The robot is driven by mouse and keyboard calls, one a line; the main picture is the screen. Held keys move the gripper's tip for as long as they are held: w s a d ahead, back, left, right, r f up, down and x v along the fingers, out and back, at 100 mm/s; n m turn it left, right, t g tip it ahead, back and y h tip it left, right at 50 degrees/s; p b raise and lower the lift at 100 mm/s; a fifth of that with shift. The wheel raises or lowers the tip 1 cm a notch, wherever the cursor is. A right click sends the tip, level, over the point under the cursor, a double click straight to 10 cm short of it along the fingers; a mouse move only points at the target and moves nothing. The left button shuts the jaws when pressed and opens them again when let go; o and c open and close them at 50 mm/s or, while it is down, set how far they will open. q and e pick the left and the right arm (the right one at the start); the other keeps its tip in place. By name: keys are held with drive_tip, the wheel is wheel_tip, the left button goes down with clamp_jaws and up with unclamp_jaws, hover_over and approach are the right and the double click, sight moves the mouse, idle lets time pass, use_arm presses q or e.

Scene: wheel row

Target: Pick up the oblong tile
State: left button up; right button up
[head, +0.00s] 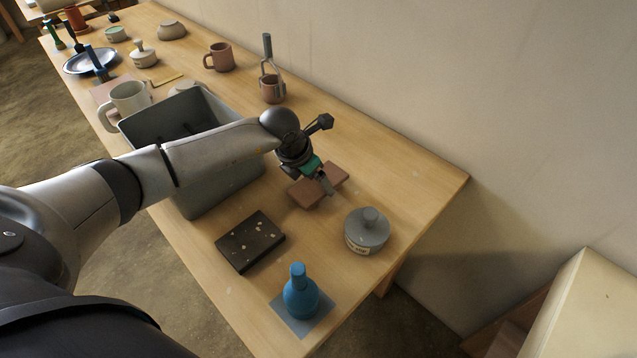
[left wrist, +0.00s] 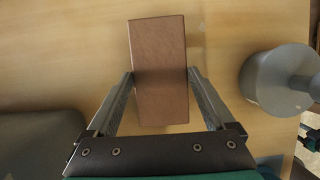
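The oblong tile (head: 304,193) is a flat reddish-brown block near the right end of the table. It also shows in the left wrist view (left wrist: 160,50), its long sides running up the picture. My left gripper (head: 329,186) is above the tile, pointing down, with a finger crossing its middle in the head view. In the left wrist view, its fingertips (left wrist: 160,74) are at the tile's two long edges with no clear gap. I cannot tell whether they press on it. The tile appears to lie at table level. My right gripper is not in view.
A grey lidded pot (head: 367,232) stands just right of the tile. A dark speckled slab (head: 250,243) and a blue bottle (head: 300,297) on a grey-blue mat are in front. A deep grey bin (head: 205,190) stands left, under my left arm. Cups and dishes fill the far end.

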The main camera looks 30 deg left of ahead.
use_arm(q)
drive_tip(key=c, duration=1)
drive_tip(key=shift+r, duration=0.1)
drive_tip(key=shift+c, duration=0.2)
